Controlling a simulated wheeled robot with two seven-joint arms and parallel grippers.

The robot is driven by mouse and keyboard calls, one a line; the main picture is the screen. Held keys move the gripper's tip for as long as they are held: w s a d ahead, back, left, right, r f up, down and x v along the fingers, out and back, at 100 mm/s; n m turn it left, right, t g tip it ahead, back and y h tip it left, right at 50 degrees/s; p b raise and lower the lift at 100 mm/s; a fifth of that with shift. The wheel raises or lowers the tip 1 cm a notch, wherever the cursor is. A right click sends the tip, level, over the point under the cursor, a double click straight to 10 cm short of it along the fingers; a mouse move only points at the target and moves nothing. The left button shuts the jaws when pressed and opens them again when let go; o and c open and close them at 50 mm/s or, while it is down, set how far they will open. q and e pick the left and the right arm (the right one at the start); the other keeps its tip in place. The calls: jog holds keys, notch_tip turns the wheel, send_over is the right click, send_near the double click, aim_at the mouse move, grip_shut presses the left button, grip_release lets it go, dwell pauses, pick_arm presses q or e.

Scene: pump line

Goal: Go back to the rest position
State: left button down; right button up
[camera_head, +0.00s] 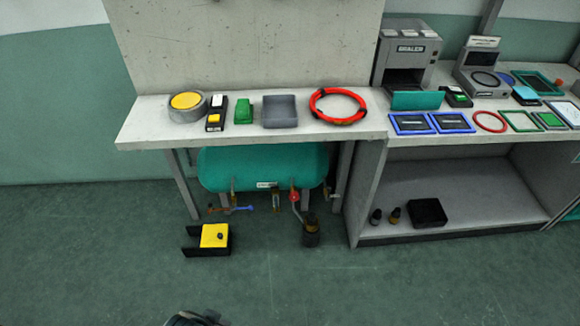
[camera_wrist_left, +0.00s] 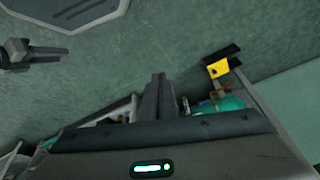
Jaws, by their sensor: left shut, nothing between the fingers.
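My left gripper shows in the left wrist view (camera_wrist_left: 157,84), its two fingers together and nothing between them. It points over open green floor, apart from any object. A dark piece of my own body just enters the bottom edge of the head view, too cut off to read. At the left of the wrist view is a dark grey part (camera_wrist_left: 32,56) that looks like my right gripper; its fingers are too unclear to read.
A bench (camera_head: 220,132) holds a yellow button, small boxes, a grey tray (camera_head: 280,111) and a red ring (camera_head: 337,106). A teal tank (camera_head: 262,166) stands beneath. A yellow-and-black block (camera_head: 214,236) lies on the floor. The front floor is clear.

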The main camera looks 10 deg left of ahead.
pick_arm(q)
jog(key=d+f+t, duration=0.1)
jog(key=d+f, duration=0.1)
jog(key=f, duration=1.2)
jog(key=s+d+f+t+h, duration=0.1)
jog(key=d+f+t, duration=0.1)
jog(key=f, duration=1.3)
jog(key=shift+d+m+h, duration=0.3)
